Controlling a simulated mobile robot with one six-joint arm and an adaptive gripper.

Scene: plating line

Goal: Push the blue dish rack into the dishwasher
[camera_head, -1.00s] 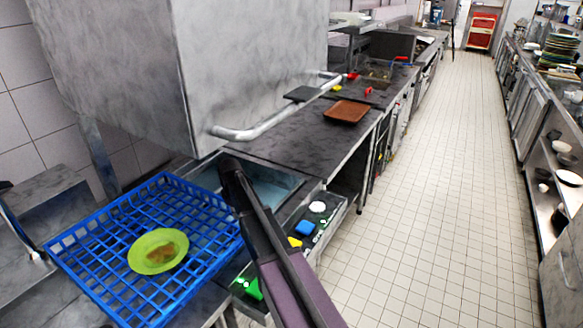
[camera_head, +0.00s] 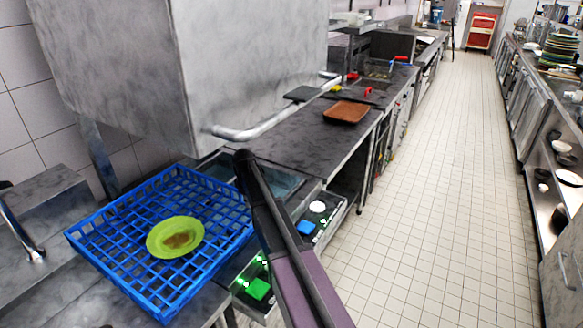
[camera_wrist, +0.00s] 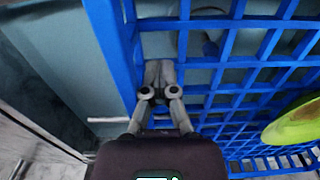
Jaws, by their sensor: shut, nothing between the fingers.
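The blue dish rack (camera_head: 92,252) sits on the metal counter left of the dishwasher, its right side close to the opening under the raised hood (camera_head: 255,75). A green plate (camera_head: 163,235) with a brown stain lies in it and shows at the right edge of the wrist view (camera_wrist: 292,124). In the wrist view my gripper (camera_wrist: 160,92) is shut and empty, just inside a thick blue rail of the rack (camera_wrist: 108,45), over its grid. I cannot tell whether the fingers touch it. In the head view my arm stands right of the rack and the fingers are hidden.
The dishwasher's bar handle (camera_head: 265,127) crosses its front. A control panel with a green button (camera_head: 257,289) and a blue button (camera_head: 305,228) lies behind my arm. A brown tray (camera_head: 346,112) rests on the dark counter beyond. The tiled floor (camera_head: 440,200) is clear.

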